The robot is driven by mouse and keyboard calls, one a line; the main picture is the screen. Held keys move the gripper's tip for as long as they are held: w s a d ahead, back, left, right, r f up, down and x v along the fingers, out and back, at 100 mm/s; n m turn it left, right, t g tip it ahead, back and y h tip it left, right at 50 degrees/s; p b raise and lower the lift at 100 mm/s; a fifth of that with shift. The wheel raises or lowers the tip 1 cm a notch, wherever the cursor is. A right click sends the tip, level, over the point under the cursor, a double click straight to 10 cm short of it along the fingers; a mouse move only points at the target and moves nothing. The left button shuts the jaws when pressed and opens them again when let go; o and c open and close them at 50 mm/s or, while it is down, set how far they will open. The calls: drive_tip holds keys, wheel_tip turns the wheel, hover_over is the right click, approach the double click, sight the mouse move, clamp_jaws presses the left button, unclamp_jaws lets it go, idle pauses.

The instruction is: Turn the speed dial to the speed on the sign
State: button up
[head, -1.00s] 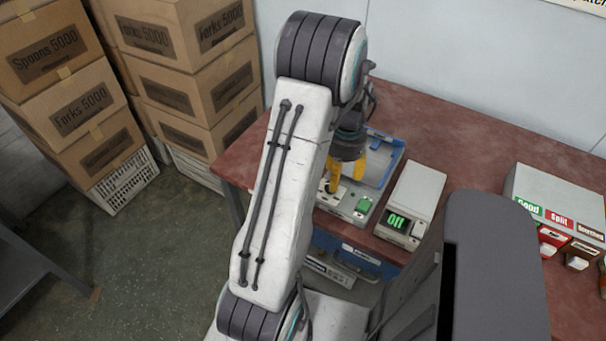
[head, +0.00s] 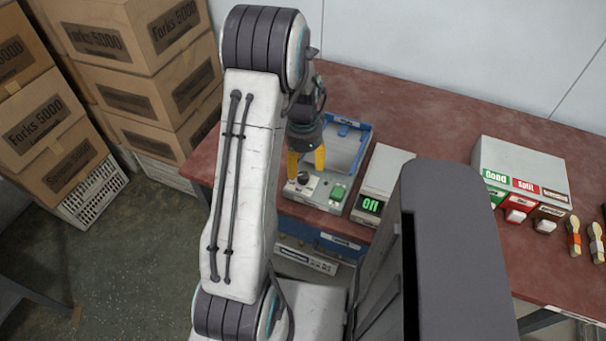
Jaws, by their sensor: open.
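A small dark round dial (head: 304,178) sits on the light grey front panel of a blue-edged machine (head: 363,135) on the red bench. A green button (head: 338,192) is on the same panel, right of the dial. My gripper (head: 306,169) has two yellow fingers, spread apart and pointing down, just over the dial. The picture does not show whether they touch it. Nothing is held between them. The dial's pointer and markings are too small to read. No sign giving a speed is in view.
Right on the bench (head: 440,112), a grey box (head: 520,165) has "Good", "Split" and a third, brown label above coloured buttons. Cardboard boxes (head: 150,60) stand at left. My arm and body hide some of the bench.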

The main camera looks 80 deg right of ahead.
sight(303, 175)
drive_tip(key=shift+f, duration=2.55)
drive_tip(key=shift+c, duration=0.3)
clamp_jaws()
